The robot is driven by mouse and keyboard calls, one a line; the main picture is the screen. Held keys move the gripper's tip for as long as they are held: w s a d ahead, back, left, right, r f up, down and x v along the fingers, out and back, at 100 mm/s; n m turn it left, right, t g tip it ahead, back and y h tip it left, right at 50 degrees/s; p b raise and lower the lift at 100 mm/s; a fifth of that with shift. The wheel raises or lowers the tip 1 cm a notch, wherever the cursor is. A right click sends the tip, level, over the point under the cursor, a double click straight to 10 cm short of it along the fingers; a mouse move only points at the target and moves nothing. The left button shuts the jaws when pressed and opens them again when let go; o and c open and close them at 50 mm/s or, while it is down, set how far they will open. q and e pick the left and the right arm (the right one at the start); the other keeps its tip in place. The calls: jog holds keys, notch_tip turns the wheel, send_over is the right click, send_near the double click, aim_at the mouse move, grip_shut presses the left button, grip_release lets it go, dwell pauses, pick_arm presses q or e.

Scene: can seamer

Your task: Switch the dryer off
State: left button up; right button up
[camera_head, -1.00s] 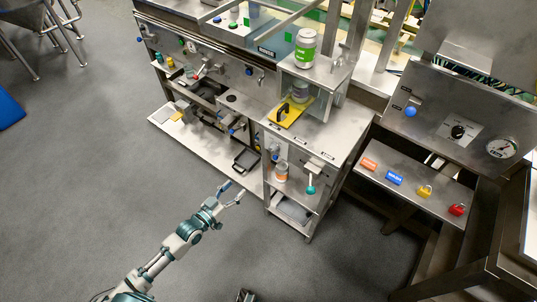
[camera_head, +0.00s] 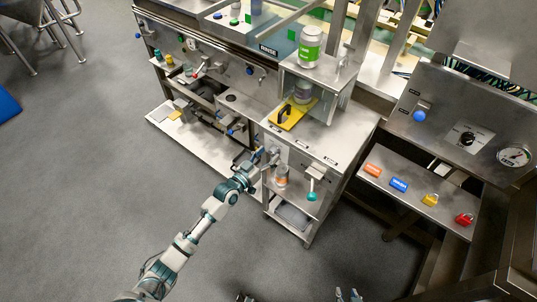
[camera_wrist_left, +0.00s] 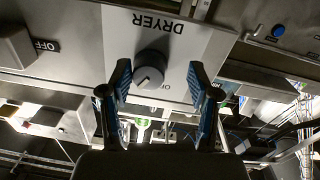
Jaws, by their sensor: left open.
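In the left wrist view, the grey dryer knob (camera_wrist_left: 150,68) sits on a pale plate (camera_wrist_left: 185,45) with an upside-down DRYER label. A pale pointer line shows on the knob, and a partly hidden label is beside it. My left gripper (camera_wrist_left: 160,85) is open, with one blue-padded finger on each side of the knob; I cannot tell whether they touch it. In the head view my left gripper (camera_head: 270,158) is at the front of the steel cabinet, and the knob is not clear there. My right gripper (camera_head: 348,295) shows only its tips at the bottom edge.
Another knob with an OFF label (camera_wrist_left: 18,47) is left of the dryer plate. Open grey floor (camera_head: 110,190) lies to the left.

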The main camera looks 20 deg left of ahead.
pick_arm(q)
jog(key=shift+w+d, duration=0.3)
jog(key=shift+d, duration=0.1)
jog(key=shift+d+r, duration=0.2)
jog(key=shift+d, duration=0.5)
jog(key=shift+a, duration=0.25)
jog(key=c, duration=0.6)
jog(key=shift+a+f, duration=0.15)
jog(key=shift+a, duration=0.25)
jog(key=c, duration=0.6)
jog(key=shift+o, duration=0.2)
jog(key=shift+d, duration=0.3)
jog(key=n, duration=0.3)
jog(key=shift+a, duration=0.1)
jog(key=n, duration=0.2)
jog(key=shift+n, duration=0.4)
jog(key=n, duration=0.6)
jog(key=shift+t+p, duration=0.3)
pick_arm(e)
jog(key=shift+s+d+f+g, duration=0.4)
jog(key=shift+s+d+g, duration=0.1)
jog(key=shift+s+d, duration=0.3)
